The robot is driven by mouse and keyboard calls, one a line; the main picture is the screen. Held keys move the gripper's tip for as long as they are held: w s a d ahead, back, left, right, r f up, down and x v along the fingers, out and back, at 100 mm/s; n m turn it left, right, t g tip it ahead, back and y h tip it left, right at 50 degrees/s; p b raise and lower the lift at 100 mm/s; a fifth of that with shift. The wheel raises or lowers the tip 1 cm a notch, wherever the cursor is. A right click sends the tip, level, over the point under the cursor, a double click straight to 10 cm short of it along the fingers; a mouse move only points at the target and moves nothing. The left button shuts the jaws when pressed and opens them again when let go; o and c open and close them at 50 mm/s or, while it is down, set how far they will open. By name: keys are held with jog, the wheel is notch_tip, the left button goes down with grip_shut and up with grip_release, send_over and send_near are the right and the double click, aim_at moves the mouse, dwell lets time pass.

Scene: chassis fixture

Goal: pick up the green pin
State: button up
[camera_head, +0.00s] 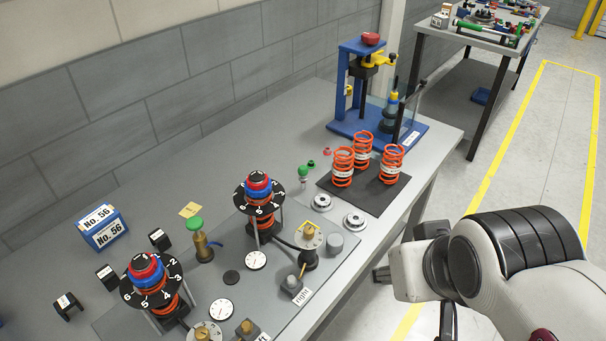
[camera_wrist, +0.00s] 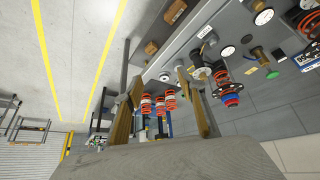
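A green-topped pin (camera_head: 303,171) with a pale shaft stands upright on the grey bench, left of the orange springs. A small green piece (camera_head: 311,163) lies just behind it, close to a small red piece (camera_head: 326,152). A brass fitting with a green cap (camera_head: 195,224) stands further left. My gripper (camera_wrist: 158,75) is open in the wrist view, its two fingers wide apart with nothing held between them. In the head view my gripper (camera_head: 381,275) is partly hidden by my wrist and hangs beyond the bench's right edge, well apart from the pin. I cannot single out the pin in the wrist view.
Orange springs (camera_head: 391,163) stand on a dark mat beside the pin. A blue press (camera_head: 351,125) is behind them. Numbered spring struts (camera_head: 258,195), dials and metal rings (camera_head: 321,202) crowd the front. Bare bench lies behind the pin; open floor lies right of the bench.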

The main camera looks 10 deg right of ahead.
jog(key=w+d+t, duration=0.2)
jog(key=w+d, duration=0.1)
jog(key=w, duration=1.1)
jog(key=n+t+y, duration=0.2)
jog(key=n+t, duration=0.1)
send_near(306, 173)
jog(key=s+d+r, duration=0.2)
jog(key=d+r, duration=0.3)
jog(key=d, duration=0.2)
jog(key=w+a+f+y, duration=0.1)
jog(key=f, duration=0.1)
jog(key=w+a+f+n+y, duration=0.1)
jog(key=w+a+f, duration=0.1)
jog(key=w+a+f+t+y, duration=0.1)
jog(key=a+f, duration=0.1)
jog(key=f, duration=0.1)
jog(key=shift+w+f+n+y, duration=0.1)
jog(key=shift+w+n+y, duration=0.2)
jog(key=shift+w+n, duration=0.1)
jog(key=shift+w+a+f+y, duration=0.1)
jog(key=shift+a+f+y, duration=0.2)
jog(key=shift+a+f, duration=0.15)
jog(key=shift+x, duration=1.25)
jog(key=shift+w, duration=0.15)
